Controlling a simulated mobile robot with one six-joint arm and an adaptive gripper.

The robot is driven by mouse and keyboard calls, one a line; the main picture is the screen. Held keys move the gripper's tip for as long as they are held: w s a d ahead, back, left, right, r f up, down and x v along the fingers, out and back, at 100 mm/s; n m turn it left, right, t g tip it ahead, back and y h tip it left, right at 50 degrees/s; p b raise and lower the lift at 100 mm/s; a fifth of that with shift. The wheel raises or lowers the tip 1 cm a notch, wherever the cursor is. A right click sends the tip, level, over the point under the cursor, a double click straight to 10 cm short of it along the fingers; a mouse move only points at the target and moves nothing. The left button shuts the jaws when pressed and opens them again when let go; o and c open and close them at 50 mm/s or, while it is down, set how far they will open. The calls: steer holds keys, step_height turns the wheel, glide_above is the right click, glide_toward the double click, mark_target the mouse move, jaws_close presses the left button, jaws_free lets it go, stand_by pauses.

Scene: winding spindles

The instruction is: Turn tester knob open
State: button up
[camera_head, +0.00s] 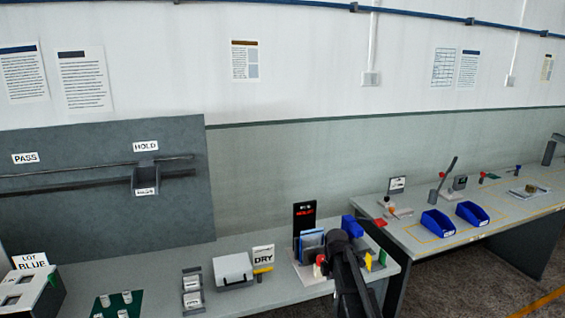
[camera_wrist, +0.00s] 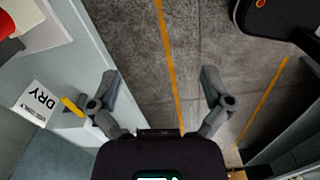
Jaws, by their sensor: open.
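A tester-like station stands at the right end of the near bench in the head view, with a dark upright panel (camera_head: 304,216) bearing a red display and blue parts beside it. Small red and yellow parts show at its base, but I cannot tell which is the knob. My dark arm stands in front of this station and hides part of it. In the wrist view my gripper (camera_wrist: 160,76) is open and empty, its two fingers wide apart above the floor, beside the bench edge. A red part (camera_wrist: 7,25) shows at the upper left corner of that view, away from the fingers.
A DRY sign (camera_head: 263,254) stands on the near bench beside a grey box (camera_head: 233,269); the sign also shows in the wrist view (camera_wrist: 38,101). A second bench at right holds blue bins (camera_head: 438,223). Floor with an orange line (camera_wrist: 168,50) lies between the fingers.

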steer(key=s+f+m+b, duration=0.3)
steer(key=s+m, duration=0.7)
steer(key=s+f+m+b, duration=0.3)
steer(key=s+m, duration=0.6)
steer(key=s, duration=0.2)
steer(key=shift+d+f+m, duration=0.15)
steer(key=shift+f+m, duration=0.15)
steer(key=shift+m, duration=0.1)
